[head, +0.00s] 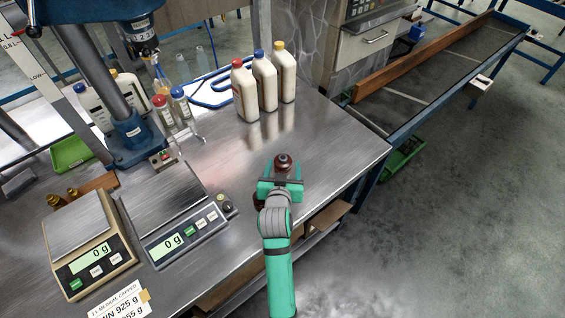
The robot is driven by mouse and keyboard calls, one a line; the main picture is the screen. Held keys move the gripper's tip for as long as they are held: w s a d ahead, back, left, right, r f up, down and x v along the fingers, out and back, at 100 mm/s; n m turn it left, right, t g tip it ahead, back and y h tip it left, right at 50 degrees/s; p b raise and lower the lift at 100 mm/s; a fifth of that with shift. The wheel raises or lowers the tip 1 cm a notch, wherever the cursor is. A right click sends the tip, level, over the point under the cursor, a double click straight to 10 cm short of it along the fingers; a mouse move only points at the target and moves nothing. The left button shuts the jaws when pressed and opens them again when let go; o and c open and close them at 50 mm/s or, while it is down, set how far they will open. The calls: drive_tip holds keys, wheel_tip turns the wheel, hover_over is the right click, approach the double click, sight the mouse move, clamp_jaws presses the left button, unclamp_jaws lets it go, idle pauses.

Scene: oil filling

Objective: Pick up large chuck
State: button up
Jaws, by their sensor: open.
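My gripper (281,180) is at the end of my green and grey arm, low over the front right part of the metal workbench (325,140). A small dark red-brown round piece (283,160) shows at the gripper's far side; it may be the large chuck, but its lower part is hidden. I cannot tell whether the fingers are around it or behind it. The gripper is open. Two brass-coloured pieces (62,198) lie on a wooden block at the left, and a small dark knob-like piece (225,203) is beside the right scale.
Two scales reading 0 g, the left (88,248) and the right (180,240), stand left of my arm. Several white bottles (265,82) stand behind. A blue capping press (135,135) is at the left. The bench's right edge is close to my gripper.

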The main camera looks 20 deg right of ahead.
sight(283, 160)
drive_tip(key=shift+a+x, duration=0.15)
drive_tip(key=shift+x, duration=1.2)
drive_tip(key=shift+a+x, duration=0.2)
drive_tip(key=shift+x, duration=1.15)
drive_tip(key=shift+w+r, duration=0.1)
drive_tip(key=shift+w, duration=0.05)
drive_tip(key=c, duration=1.2)
